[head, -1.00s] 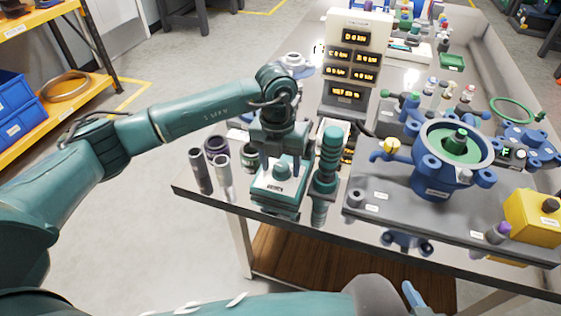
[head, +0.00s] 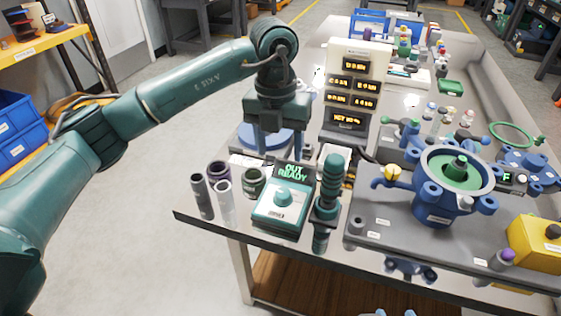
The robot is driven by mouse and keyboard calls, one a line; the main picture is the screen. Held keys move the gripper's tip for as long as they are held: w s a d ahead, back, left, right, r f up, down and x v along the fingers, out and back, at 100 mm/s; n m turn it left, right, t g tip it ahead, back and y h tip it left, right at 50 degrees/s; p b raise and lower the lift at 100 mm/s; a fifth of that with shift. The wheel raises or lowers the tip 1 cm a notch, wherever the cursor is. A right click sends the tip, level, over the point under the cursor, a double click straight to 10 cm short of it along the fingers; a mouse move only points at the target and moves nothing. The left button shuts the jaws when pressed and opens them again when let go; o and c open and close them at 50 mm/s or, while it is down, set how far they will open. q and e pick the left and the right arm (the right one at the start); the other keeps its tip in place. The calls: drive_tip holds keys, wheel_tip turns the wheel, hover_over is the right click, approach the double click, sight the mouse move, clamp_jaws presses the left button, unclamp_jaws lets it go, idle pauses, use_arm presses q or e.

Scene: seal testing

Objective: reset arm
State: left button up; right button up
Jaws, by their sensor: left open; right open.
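My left gripper (head: 273,145) hangs from the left arm above the table's left part, fingers pointing down, open with nothing between them. It is above and behind a teal box (head: 267,228) with a round knob (head: 284,196) and a small screen reading "OUT READY" (head: 293,172). The gripper is apart from the box. My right gripper is not in view.
Cylinders (head: 203,196) stand at the table's left edge, and a dark green handle (head: 330,190) stands right of the box. A display panel (head: 352,95) rises behind. A blue fixture (head: 437,205) sits on a grey plate to the right.

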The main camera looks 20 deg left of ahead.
use_arm(q)
drive_tip(key=shift+r, duration=0.45)
